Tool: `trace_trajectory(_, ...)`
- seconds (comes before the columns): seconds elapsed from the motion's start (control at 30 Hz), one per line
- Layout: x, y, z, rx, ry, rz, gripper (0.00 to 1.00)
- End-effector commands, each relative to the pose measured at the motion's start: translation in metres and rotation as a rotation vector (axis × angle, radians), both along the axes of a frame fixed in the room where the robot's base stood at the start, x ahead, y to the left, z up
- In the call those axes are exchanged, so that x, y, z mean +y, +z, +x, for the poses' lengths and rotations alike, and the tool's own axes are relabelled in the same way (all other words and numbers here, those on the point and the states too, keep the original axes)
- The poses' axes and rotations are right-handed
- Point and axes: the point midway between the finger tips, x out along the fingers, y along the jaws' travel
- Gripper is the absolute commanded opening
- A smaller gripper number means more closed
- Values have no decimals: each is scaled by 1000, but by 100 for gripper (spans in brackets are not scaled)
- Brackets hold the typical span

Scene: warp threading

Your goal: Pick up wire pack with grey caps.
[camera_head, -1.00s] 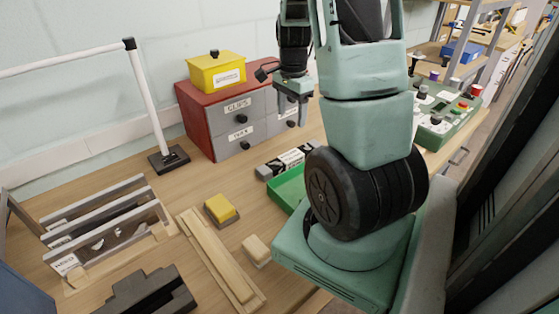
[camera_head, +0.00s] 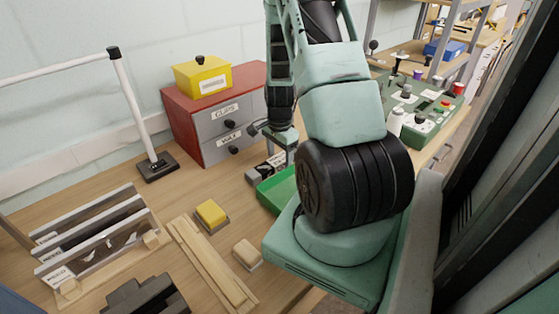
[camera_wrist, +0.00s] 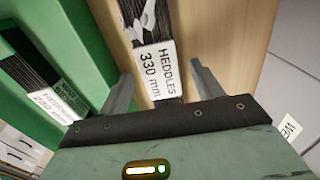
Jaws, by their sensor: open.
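A wire pack with a grey cap at its near end (camera_head: 253,177) lies on the table beside the green tray, partly hidden by my gripper (camera_head: 277,155) in the head view. In the wrist view, a dark wire pack labelled "HEDDLES 330 mm" (camera_wrist: 156,62) lies on the wood between my fingers. My gripper (camera_wrist: 163,85) is open around or just above this pack; I cannot tell the exact height. Its lower end is hidden behind the gripper body. A second pack, with a label that looks like "HEDDLES 280 mm" (camera_wrist: 48,92), lies in the green tray.
The green tray (camera_head: 273,193) is next to the pack. A yellow block (camera_head: 211,213), wooden strips (camera_head: 208,260) and a slotted rack (camera_head: 95,235) stand to the left.

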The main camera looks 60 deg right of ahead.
Motion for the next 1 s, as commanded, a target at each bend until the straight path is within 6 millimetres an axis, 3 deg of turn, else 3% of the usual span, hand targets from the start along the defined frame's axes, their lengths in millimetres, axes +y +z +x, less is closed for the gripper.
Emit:
trace_trajectory(0.13,0,-11,0,-1,-1,1,65)
trace_trajectory(0.4,0,-13,1,-2,0,-1,63)
trace_trajectory(0.6,0,-13,1,-2,0,-1,7)
trace_trajectory(0.63,0,-13,1,-2,0,-1,4)
trace_trajectory(1.0,0,-6,1,-2,1,-2,4)
